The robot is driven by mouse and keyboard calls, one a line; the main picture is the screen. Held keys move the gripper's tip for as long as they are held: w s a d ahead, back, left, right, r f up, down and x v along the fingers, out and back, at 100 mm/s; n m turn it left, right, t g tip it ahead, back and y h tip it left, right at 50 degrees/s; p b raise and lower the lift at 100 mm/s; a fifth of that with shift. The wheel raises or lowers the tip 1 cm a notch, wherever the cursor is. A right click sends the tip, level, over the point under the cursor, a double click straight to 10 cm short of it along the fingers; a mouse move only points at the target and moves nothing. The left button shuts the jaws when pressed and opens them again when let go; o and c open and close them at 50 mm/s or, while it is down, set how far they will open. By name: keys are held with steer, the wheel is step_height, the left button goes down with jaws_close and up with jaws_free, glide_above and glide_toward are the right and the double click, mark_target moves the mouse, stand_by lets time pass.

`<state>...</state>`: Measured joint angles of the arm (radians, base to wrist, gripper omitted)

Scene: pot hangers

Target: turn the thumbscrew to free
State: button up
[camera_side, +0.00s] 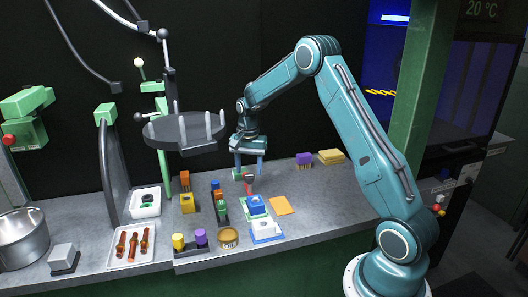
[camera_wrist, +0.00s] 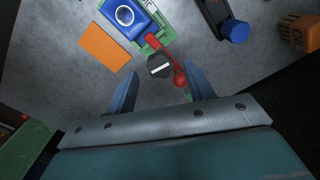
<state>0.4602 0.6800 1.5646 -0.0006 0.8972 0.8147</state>
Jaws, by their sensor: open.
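A dark, many-sided knob with a pale bar across its top, which looks like the thumbscrew (camera_wrist: 160,66), shows in the wrist view. A red lever with a round end (camera_wrist: 180,76) lies against its right side. In the side view the red part (camera_side: 249,180) stands on the counter below my gripper; the knob is too small to make out there. My gripper (camera_side: 249,170) points down above it. In the wrist view my gripper (camera_wrist: 162,72) is open, with one finger on each side of the knob. I see no contact between fingers and knob.
A blue block (camera_wrist: 124,15) and an orange square (camera_wrist: 105,47) lie close by on the counter (camera_side: 325,210). A dark disc with upright pegs (camera_side: 185,133) rises left of my gripper.

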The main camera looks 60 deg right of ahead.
steer(key=shift+f, duration=1.15)
steer(key=c, duration=1)
